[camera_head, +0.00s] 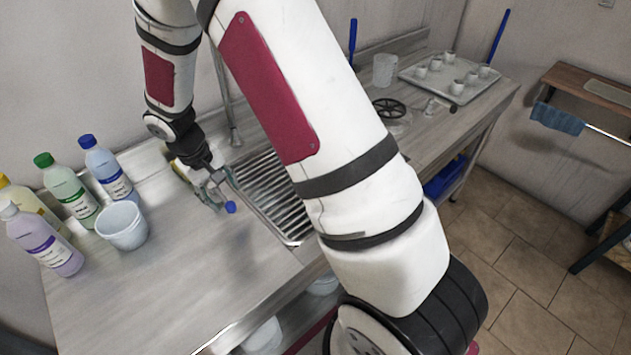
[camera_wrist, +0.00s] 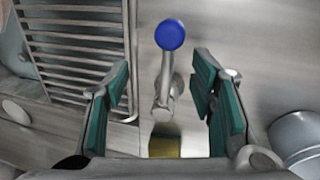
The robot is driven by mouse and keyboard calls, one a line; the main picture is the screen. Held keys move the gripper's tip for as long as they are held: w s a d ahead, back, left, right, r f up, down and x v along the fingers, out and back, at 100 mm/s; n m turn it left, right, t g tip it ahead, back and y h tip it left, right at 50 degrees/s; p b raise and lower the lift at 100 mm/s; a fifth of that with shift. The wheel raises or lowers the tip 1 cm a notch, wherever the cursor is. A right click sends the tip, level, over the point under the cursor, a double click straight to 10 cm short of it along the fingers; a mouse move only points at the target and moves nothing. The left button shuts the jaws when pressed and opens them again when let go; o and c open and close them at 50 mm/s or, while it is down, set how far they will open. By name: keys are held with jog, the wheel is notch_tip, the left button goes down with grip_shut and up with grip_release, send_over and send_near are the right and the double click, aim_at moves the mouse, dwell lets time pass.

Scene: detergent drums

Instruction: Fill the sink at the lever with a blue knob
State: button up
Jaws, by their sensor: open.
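The lever's blue knob (camera_head: 230,207) shows below my gripper in the head view. In the wrist view the blue knob (camera_wrist: 170,35) tops a short metal lever (camera_wrist: 163,95), upright in the picture between my two fingers. My gripper (camera_head: 217,178) is open; its green finger pads (camera_wrist: 160,105) stand on either side of the lever. A metal spout (camera_head: 234,136) hangs over the sink's far side.
Several bottles (camera_head: 68,190) and a pale bucket (camera_head: 122,226) stand on the counter at left. A tray of cups (camera_head: 450,78), a clear jug (camera_head: 384,70) and a black wheel (camera_head: 389,108) are at the far right.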

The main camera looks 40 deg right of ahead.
jog(key=shift+a+r+p, duration=0.15)
jog(key=shift+r+p, duration=0.2)
jog(key=shift+r, duration=0.7)
jog(key=shift+a+r+p, duration=0.15)
jog(key=shift+r+p, duration=0.15)
jog(key=shift+r, duration=0.75)
notch_tip(320, 180, up, 12)
jog(key=a, duration=0.2)
jog(key=shift+a, duration=0.2)
jog(key=shift+s+f, duration=0.1)
